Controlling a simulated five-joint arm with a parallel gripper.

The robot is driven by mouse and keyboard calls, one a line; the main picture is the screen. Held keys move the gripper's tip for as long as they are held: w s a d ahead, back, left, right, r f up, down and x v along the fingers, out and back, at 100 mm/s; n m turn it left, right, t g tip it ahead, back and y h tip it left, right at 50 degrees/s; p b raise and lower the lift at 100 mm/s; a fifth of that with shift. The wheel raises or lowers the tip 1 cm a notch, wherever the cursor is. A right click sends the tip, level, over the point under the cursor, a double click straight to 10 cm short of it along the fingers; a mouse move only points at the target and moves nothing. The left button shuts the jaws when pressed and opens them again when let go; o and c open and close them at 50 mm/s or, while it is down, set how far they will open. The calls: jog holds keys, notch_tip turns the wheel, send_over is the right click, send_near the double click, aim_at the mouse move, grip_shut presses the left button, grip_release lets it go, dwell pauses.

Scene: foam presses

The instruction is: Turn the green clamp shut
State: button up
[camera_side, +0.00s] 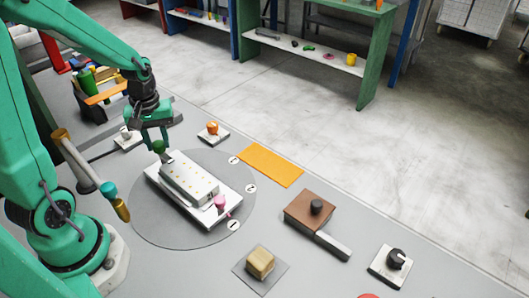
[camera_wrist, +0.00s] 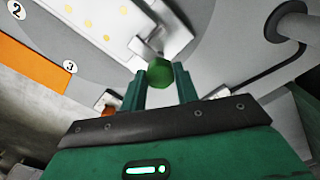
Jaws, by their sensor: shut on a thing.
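The green clamp (camera_side: 158,146) is a small green knob at the far left end of a white press (camera_side: 188,180). In the wrist view the green clamp (camera_wrist: 160,72) sits between the tips of my gripper (camera_wrist: 163,82). In the side view my gripper (camera_side: 157,140) comes down on the knob from above, and its fingers are shut on it. A pale metal part of the press lies right beside the knob. A pink clamp (camera_side: 220,203) stands at the near right end of the press.
The press rests on a grey round plate (camera_side: 150,230) with numbered marks. An orange knob (camera_side: 212,127), an orange mat (camera_side: 270,165), a brown block (camera_side: 310,209), a black knob (camera_side: 396,258) and a tan block (camera_side: 260,262) stand to the right.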

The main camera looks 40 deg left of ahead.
aim_at(159, 145)
dwell(0.4)
jog(key=o, duration=1)
jog(key=shift+r, duration=0.15)
jog(key=shift+r, duration=3.8)
jog(key=shift+d+r, duration=0.1)
jog(key=shift+s+d+r+m, duration=0.1)
jog(key=shift+d+r+m, duration=0.2)
jog(key=shift+d+r, duration=0.1)
jog(key=s+d+r+m+t, duration=0.2)
jog(key=d+m, duration=0.1)
jog(key=s+d+r+m+t, duration=0.1)
jog(key=s+d+r+m, duration=0.1)
jog(key=d+m, duration=0.2)
jog(key=s+d+r+m+t, duration=0.2)
jog(key=d+r+m, duration=0.1)
jog(key=shift+s+d+m+t, duration=0.15)
jog(key=shift+d+m+t, duration=0.05)
jog(key=shift+m+t, duration=0.1)
